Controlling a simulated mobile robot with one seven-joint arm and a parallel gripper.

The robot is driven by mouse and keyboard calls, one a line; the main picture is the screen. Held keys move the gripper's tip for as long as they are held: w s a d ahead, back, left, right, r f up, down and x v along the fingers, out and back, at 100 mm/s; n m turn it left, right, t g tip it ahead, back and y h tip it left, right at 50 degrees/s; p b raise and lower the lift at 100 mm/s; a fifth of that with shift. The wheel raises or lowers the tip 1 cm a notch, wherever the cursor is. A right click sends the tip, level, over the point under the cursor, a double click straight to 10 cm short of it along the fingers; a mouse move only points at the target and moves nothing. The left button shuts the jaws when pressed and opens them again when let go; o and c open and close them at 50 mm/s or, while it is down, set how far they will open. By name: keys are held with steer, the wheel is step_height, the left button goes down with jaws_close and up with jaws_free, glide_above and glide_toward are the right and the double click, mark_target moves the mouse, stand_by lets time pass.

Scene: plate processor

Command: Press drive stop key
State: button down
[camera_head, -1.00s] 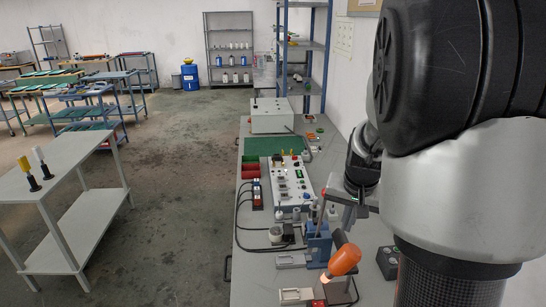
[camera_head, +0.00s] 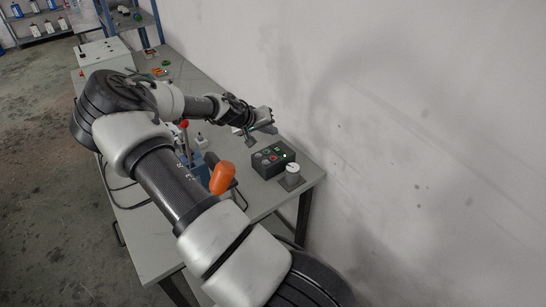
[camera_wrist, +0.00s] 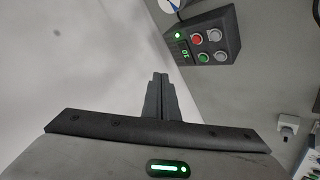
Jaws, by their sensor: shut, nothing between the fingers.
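A dark control box (camera_head: 272,162) stands on the bench near its right edge. In the wrist view the box (camera_wrist: 229,38) shows a red button (camera_wrist: 197,41), a green button (camera_wrist: 204,57), two grey buttons, a lit green lamp (camera_wrist: 177,36) and a small green display (camera_wrist: 183,53). No label is readable, so I cannot tell by text which is the drive stop key; the red button is the only red one. My gripper (camera_head: 250,142) is shut and empty, above the bench just behind the box. In the wrist view its fingertips (camera_wrist: 160,76) are apart from the box.
A white knob (camera_head: 292,168) on a grey base stands right beside the box. An orange handle (camera_head: 222,178) and a red-topped lever (camera_head: 184,124) stand to the left, close to my arm. A wall (camera_head: 400,130) runs along the right. The bench's front right corner is mostly clear.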

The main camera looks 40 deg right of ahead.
steer(key=shift+f, duration=0.15)
steer(key=b, duration=0.4)
glide_above(273, 157)
steer(key=a, duration=0.1)
step_height(273, 157, down, 8)
steer(key=shift+r, duration=0.1)
steer(key=shift+f+b, duration=0.4)
steer(key=shift+b, duration=0.1)
steer(key=shift+f, duration=0.15)
stand_by(1.2)
steer(key=shift+f+b, duration=0.25)
steer(key=shift+b, duration=0.25)
steer(key=shift+f+b, duration=0.45)
steer(key=shift+b, duration=0.05)
stand_by(0.4)
steer(key=shift+r, duration=0.1)
steer(key=shift+r+p, duration=0.3)
steer(key=shift+r, duration=0.45)
steer(key=shift+r, duration=0.1)
